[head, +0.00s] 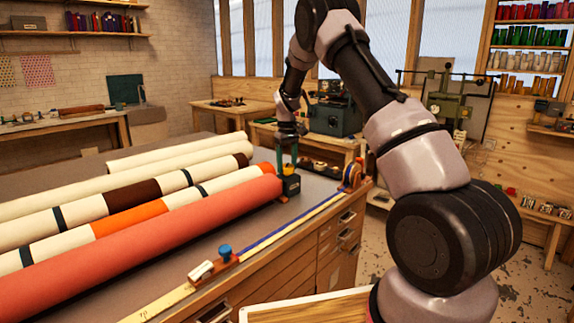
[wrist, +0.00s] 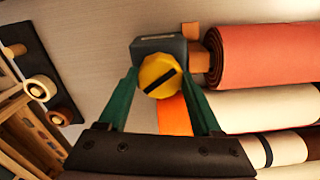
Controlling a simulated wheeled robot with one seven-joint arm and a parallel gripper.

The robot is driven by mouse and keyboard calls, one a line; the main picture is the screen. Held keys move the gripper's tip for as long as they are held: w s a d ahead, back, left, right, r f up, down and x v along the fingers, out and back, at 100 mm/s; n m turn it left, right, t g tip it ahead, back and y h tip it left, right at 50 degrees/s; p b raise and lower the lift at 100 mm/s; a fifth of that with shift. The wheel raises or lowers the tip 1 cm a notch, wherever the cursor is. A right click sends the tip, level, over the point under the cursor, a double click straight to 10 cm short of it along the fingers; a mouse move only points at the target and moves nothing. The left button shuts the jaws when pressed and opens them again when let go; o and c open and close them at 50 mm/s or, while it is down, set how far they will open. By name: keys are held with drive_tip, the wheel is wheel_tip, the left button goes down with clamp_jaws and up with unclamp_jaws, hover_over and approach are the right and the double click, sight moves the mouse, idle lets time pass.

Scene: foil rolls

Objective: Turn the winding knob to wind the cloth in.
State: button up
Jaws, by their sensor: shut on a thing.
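The winding knob (wrist: 160,75) is round and yellow with a dark slot running diagonally across its face. It sits on a small dark grey box (wrist: 165,48) at the end of a coral cloth roll (wrist: 265,57). My gripper (wrist: 160,83) has its green fingers on either side of the knob and is shut on it. The knob is mostly hidden there.
Cream rolls with dark and orange bands (head: 130,195) lie alongside the coral roll on the grey table (head: 262,215). A yellow measuring strip (head: 160,303) with a blue-knobbed slider (head: 225,252) runs along the front edge.

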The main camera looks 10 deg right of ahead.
sight(287, 165)
drive_tip(key=m, duration=1.2)
drive_tip(key=shift+m, duration=0.3)
idle(0.4)
drive_tip(key=o, duration=1.4)
wheel_tip(287, 165, up, 11)
drive_tip(key=shift+f, duration=0.1)
